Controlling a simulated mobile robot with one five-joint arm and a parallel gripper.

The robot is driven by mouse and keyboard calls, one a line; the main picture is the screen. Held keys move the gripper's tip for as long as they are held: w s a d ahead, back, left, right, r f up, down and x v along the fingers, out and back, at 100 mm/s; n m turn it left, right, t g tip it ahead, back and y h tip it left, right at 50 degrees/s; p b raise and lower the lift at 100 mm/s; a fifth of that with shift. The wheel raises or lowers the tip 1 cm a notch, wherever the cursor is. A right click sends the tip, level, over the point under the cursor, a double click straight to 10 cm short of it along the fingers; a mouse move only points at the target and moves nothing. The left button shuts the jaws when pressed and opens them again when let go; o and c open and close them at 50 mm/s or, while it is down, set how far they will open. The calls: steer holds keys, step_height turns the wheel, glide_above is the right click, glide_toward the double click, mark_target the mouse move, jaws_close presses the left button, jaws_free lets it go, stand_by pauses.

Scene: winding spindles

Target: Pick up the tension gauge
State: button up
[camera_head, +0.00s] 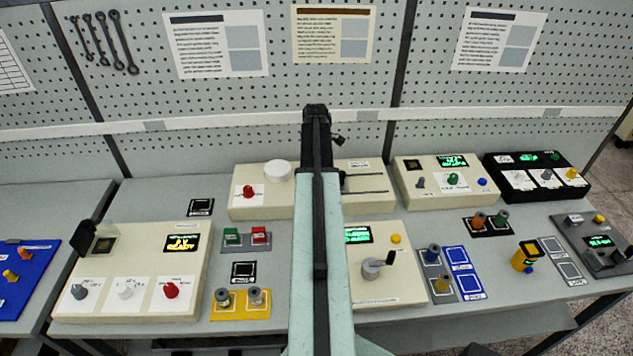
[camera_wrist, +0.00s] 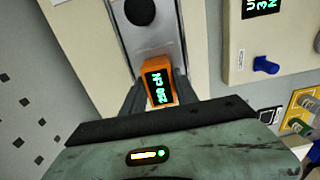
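The tension gauge (camera_wrist: 158,84) is a small orange block with a dark face and green digits, in the middle of the wrist view. My gripper (camera_wrist: 157,92) has one dark finger on each side of it, and I see no clear gap between fingers and gauge. The gauge appears in front of a grey metal strip (camera_wrist: 128,52) with a black round disc (camera_wrist: 140,11). Whether it touches the strip is hard to tell. In the head view my arm reaches to the back of the bench and hides the gripper and the gauge.
Cream control boxes stand left (camera_head: 135,271), behind (camera_head: 262,204) and right (camera_head: 450,172) of my arm. A black box (camera_head: 536,177) stands far right. A yellow bobbin tray (camera_head: 240,314) and blue marked mats (camera_head: 464,272) lie in front. A pegboard wall (camera_head: 480,95) closes the back.

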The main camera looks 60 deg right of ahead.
jaws_close()
steer(key=shift+r+p, duration=0.35)
step_height(320, 180, up, 3)
steer(key=p, duration=0.3)
steer(key=s+a, duration=0.3)
steer(key=s, duration=0.4)
steer(key=s+a+f, duration=0.1)
steer(key=s+a, duration=0.1)
steer(key=s, duration=0.6)
steer(key=shift+a+b, duration=0.4)
steer(key=shift+b, duration=0.05)
